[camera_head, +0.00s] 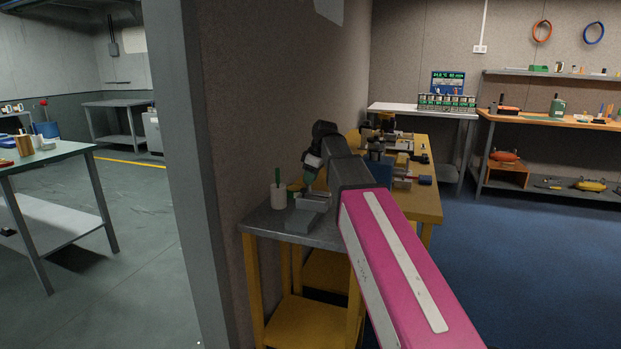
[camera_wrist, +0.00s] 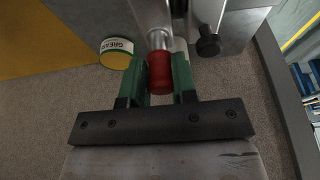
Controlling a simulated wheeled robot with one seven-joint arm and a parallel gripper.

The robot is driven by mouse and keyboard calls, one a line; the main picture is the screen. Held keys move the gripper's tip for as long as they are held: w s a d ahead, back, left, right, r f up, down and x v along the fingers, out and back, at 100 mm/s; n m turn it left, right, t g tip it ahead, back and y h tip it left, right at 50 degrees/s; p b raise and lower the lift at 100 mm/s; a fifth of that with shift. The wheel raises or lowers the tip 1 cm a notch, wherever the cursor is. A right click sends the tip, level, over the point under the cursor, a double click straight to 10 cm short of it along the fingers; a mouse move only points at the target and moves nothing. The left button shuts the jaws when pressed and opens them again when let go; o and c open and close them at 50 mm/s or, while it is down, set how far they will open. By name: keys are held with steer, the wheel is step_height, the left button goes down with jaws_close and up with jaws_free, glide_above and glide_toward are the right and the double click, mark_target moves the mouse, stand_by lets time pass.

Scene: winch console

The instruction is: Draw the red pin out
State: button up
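The red pin (camera_wrist: 160,73) is in the middle of the wrist view, its red head toward me. A bright metal shaft (camera_wrist: 158,40) runs from it to a grey metal body. My gripper (camera_wrist: 160,78) has its two green fingers close on either side of the red head, with no clear gap, so it looks shut on it. In the head view my gripper (camera_head: 309,180) points down over the near end of the bench, and I cannot make out the pin there.
A black knob (camera_wrist: 208,44) sits right of the pin. A round tin labelled GREASE (camera_wrist: 116,53) is to its left. Blue floor lies open to the right.

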steer(key=shift+r, duration=0.2)
steer(key=shift+r, duration=2.05)
steer(key=shift+r, duration=1.5)
